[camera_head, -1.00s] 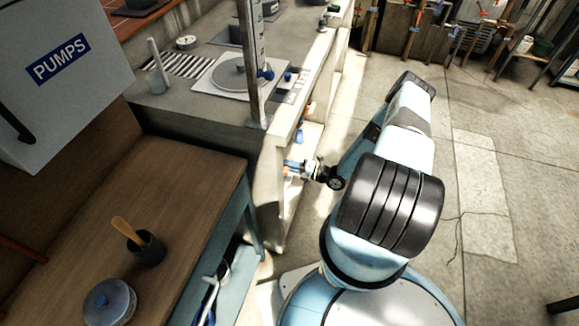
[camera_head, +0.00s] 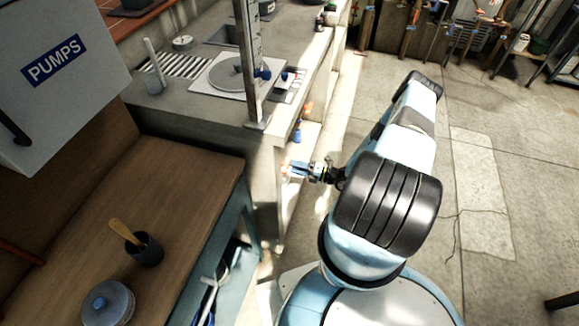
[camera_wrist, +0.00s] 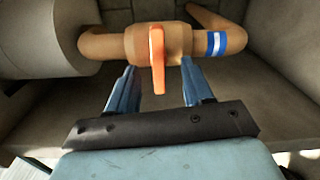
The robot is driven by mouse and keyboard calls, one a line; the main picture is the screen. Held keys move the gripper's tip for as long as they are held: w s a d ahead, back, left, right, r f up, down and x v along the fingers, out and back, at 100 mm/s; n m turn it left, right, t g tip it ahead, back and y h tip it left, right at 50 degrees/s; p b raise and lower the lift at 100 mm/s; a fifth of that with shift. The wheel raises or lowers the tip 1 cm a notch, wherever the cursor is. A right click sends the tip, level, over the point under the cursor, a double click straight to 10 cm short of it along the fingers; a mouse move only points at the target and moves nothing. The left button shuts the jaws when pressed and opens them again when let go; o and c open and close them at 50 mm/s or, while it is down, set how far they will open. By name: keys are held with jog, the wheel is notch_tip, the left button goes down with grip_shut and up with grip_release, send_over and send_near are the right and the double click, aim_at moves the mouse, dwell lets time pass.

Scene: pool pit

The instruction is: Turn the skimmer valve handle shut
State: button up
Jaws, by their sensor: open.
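The valve handle (camera_wrist: 157,58) is a flat orange lever on the valve body of a tan pipe (camera_wrist: 110,44). In the wrist view it lies crosswise to the pipe, its free end toward me. A blue and white band (camera_wrist: 216,43) marks the pipe to its right. My gripper (camera_wrist: 158,67) is open, one blue finger on each side of the handle's lower part, with gaps visible on both sides. In the head view my gripper (camera_head: 298,168) is at the opening in the concrete counter's side; the handle is too small there to make out clearly.
A large grey cylinder (camera_wrist: 40,38) stands left of the valve in the recess. The concrete counter (camera_head: 200,114) and a wooden bench (camera_head: 180,190) lie left of my arm. The floor (camera_head: 500,130) to the right is mostly clear.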

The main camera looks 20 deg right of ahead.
jog(key=v, duration=0.9)
jog(key=shift+s+d, duration=0.2)
jog(key=shift+d, duration=0.05)
